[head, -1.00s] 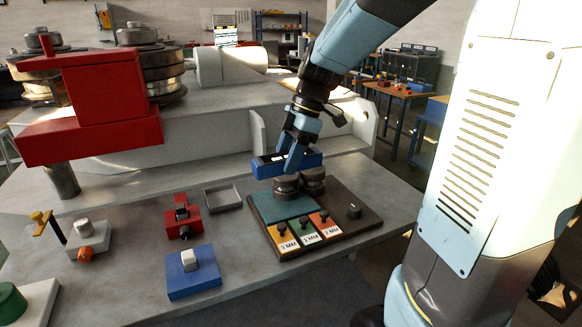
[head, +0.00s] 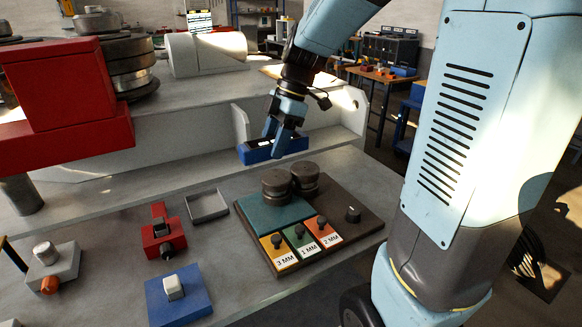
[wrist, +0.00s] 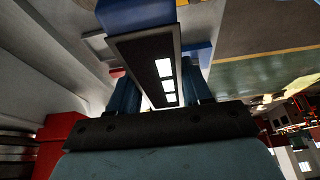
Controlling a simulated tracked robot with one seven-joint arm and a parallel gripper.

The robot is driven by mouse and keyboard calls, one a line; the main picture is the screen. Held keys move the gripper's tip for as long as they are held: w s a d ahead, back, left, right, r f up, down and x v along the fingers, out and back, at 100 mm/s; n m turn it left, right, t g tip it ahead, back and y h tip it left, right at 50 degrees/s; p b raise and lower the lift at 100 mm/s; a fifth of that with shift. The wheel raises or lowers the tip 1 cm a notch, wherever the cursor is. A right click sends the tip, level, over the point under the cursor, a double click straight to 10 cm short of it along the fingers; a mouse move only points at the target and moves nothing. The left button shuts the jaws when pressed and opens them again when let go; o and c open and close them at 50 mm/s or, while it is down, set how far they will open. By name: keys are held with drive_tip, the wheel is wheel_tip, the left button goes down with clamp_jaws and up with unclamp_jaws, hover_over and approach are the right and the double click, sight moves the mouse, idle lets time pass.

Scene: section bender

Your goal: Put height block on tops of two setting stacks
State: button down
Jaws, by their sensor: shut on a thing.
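My gripper (head: 276,138) is shut on the blue height block (head: 258,153), which has a dark face with white marks. In the wrist view, the block (wrist: 150,62) lies between the two blue fingers (wrist: 163,92). The two setting stacks (head: 276,186) (head: 305,177) are short, dark, round discs side by side at the back of the setting board (head: 345,225). In the head view the block shows above and slightly left of the stacks, with a visible gap. How far behind them it is, I cannot tell.
The board has a teal pad and yellow, green and red knobbed pieces marked in MM. An empty grey tray (head: 226,207), a red fixture (head: 163,243) and a blue block base (head: 178,305) lie left. The bender's large red part (head: 65,90) stands far left.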

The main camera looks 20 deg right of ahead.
drive_tip(key=w+d+f, duration=0.4)
drive_tip(key=w, duration=0.2)
hover_over(286, 173)
drive_tip(key=f, duration=0.2)
drive_tip(key=s+f, duration=0.1)
drive_tip(key=f, duration=0.1)
drive_tip(key=shift+d, duration=0.35)
drive_tip(key=shift+w+d+f, duration=0.15)
drive_tip(key=shift+w+f, duration=0.05)
drive_tip(key=shift+f, duration=0.6)
drive_tip(key=shift+w+d+f, duration=0.1)
drive_tip(key=shift+w+f, duration=0.1)
drive_tip(key=shift+f, duration=0.55)
drive_tip(key=shift+w+d+f, duration=0.15)
drive_tip(key=shift+w+f, duration=0.05)
drive_tip(key=shift+f, duration=0.6)
drive_tip(key=shift+c, duration=2.4)
unclamp_jaws()
